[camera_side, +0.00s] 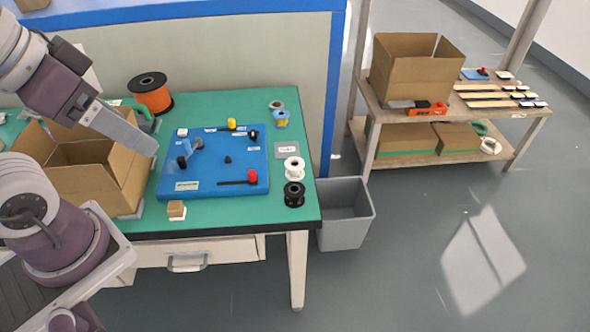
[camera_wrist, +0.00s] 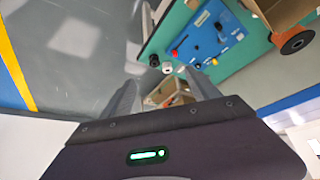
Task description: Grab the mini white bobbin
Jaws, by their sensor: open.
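The mini white bobbin (camera_side: 294,167) stands near the right edge of the green table, just behind a similar black bobbin (camera_side: 294,194). The white bobbin also shows in the wrist view (camera_wrist: 167,68), small and far off, beside the black one (camera_wrist: 154,60). My gripper (camera_side: 152,146) is at the left in the side view, in front of the blue board's left edge in the picture and well left of the white bobbin. In the wrist view my gripper's two fingers (camera_wrist: 165,86) are spread apart with nothing held between them.
A blue board (camera_side: 215,165) with pegs and clips fills the table's middle. An open cardboard box (camera_side: 90,170) stands left, an orange spool (camera_side: 150,92) behind. A blue-and-yellow spool (camera_side: 281,118) sits at the back right. A grey bin (camera_side: 345,225) stands beyond the right edge.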

